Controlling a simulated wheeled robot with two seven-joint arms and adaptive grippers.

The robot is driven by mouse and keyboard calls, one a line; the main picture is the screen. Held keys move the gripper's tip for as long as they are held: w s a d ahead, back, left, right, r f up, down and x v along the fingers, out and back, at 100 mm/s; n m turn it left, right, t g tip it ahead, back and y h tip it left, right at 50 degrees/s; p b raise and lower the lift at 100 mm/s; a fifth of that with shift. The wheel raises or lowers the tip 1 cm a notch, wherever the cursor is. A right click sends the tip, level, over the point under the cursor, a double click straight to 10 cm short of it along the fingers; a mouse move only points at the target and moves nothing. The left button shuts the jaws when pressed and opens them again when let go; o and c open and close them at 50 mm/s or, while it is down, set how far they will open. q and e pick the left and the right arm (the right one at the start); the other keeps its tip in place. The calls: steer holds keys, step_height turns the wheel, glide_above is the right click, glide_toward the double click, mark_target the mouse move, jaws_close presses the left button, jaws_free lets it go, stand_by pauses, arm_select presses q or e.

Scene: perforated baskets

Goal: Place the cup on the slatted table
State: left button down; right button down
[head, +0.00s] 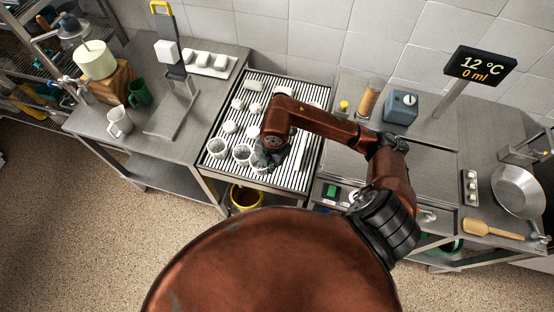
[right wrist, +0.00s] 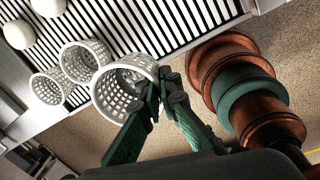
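White perforated cups stand at the front edge of the slatted table (head: 309,98). The rightmost cup (right wrist: 112,92) fills the middle of the right wrist view, its open mouth facing up. My right gripper (right wrist: 161,84) has its green fingers drawn close together at this cup's right rim and looks shut on its wall. The cup is at or just above the slats; I cannot tell which. In the head view my right gripper (head: 266,158) is dark and small, partly hidden under my arm. My left gripper is not in view.
Two perforated cups (head: 217,148) (head: 242,153) stand close to the left of it. A white jug (head: 119,121) and a green mug (head: 139,92) are on the left counter. A yellow bucket (head: 245,197) is below.

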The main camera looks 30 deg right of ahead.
steer(key=w+d+f, duration=0.1)
steer(key=f, duration=0.1)
steer(key=w+d+f, duration=0.1)
steer(key=d+f, duration=0.1)
steer(key=w+d+f, duration=0.1)
steer(key=d+f, duration=0.1)
steer(key=shift+d+f, duration=0.1)
steer(key=shift+f, duration=0.05)
steer(key=shift+f+p, duration=0.6)
steer(key=shift+f, duration=1)
steer(key=c, duration=2.6)
jaws_free()
steer(key=shift+f, duration=0.1)
steer(key=shift+c, duration=0.2)
steer(key=o, duration=0.5)
steer(key=shift+c, duration=0.2)
